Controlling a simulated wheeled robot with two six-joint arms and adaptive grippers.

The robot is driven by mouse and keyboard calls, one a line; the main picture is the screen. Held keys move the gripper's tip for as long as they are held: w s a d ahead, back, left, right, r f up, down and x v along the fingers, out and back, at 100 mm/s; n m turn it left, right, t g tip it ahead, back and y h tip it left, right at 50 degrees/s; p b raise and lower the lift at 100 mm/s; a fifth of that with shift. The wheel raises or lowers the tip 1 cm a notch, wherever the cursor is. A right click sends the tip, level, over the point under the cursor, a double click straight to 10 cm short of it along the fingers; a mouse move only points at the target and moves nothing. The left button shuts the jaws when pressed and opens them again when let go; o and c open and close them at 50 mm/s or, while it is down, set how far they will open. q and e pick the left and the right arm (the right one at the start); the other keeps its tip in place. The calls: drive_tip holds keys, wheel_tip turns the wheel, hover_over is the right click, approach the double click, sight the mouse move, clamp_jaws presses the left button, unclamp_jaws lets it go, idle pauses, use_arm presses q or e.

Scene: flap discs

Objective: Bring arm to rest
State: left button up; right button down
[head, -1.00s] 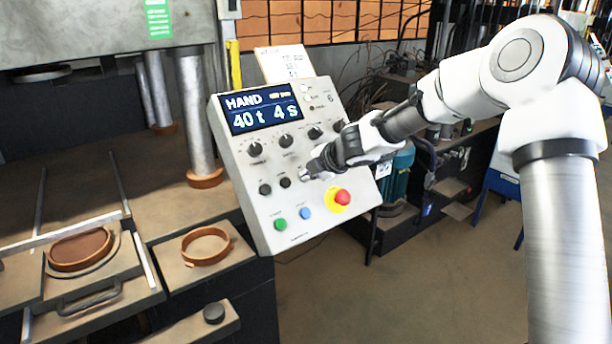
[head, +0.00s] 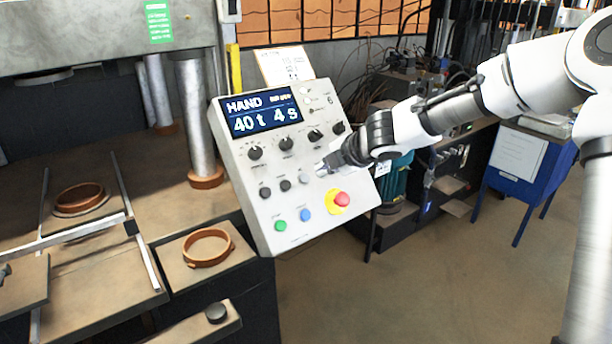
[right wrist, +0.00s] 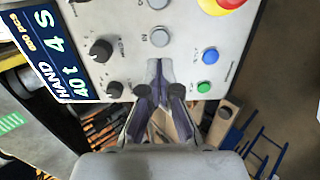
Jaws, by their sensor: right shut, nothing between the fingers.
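My right gripper (head: 322,170) is in front of the grey control panel (head: 262,215), at its right side near the pale button. Its fingers are shut and empty. In the right wrist view the closed fingertips (right wrist: 158,66) point at the panel face; whether they touch it I cannot tell. The arm reaches in from the right edge. The panel's display (head: 260,110) reads HAND, 40 t, 4 s. Below the fingers are a red stop button (head: 342,199) on yellow, a blue button (head: 305,215) and a green button (head: 280,226). My left gripper is not in view.
A press with a steel column (head: 195,115) stands at the left. A brown ring (head: 80,197) lies on its bed, another brown ring (head: 207,247) on a side shelf. A blue stand (head: 507,170) is at the right. The floor right of the panel is clear.

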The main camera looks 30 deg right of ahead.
drive_tip(key=shift+w, duration=0.1)
drive_tip(key=s+a+f+m+g+y+b, duration=0.1)
drive_tip(key=s+a+f+m+g, duration=0.3)
drive_tip(key=f, duration=0.6)
drive_tip(key=s+a+f+m+y+b, duration=0.15)
drive_tip(key=s+a+f, duration=0.4)
drive_tip(key=f, duration=0.55)
drive_tip(key=s+a+f+m+g+y+b, duration=0.1)
drive_tip(key=s+a+f+m+g, duration=0.25)
drive_tip(key=a+f, duration=0.45)
drive_tip(key=s+d+f+m+g+h+b, duration=0.2)
drive_tip(key=s+f+m, duration=0.8)
drive_tip(key=s+f, duration=0.8)
drive_tip(key=s+d+h, duration=0.1)
drive_tip(key=s+h, duration=0.1)
drive_tip(key=s, duration=0.2)
drive_tip(key=shift+s+f, duration=0.3)
drive_tip(key=shift+f, duration=0.05)
